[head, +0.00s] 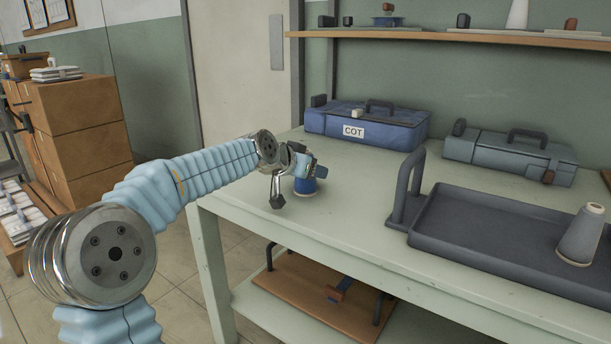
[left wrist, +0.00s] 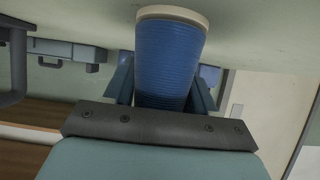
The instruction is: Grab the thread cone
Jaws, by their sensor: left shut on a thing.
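A blue thread cone (head: 305,186) is at the left end of the pale green table (head: 345,222), seen in the head view. In the left wrist view the blue cone (left wrist: 168,62) shows large, with its cream rim toward the tabletop. My left gripper (head: 304,170) is shut on this cone, with a finger on each side of it. I cannot tell whether its base touches the table. A second, grey-white cone (head: 581,236) stands upright in the dark tray (head: 470,235) at the right. My right gripper is not in view.
A blue case labelled COT (head: 365,126) and a grey case (head: 508,156) stand at the table's back. A wooden shelf (head: 450,37) with small items runs above. Bare tabletop lies between the held cone and the tray. Cardboard boxes (head: 75,125) stand at left.

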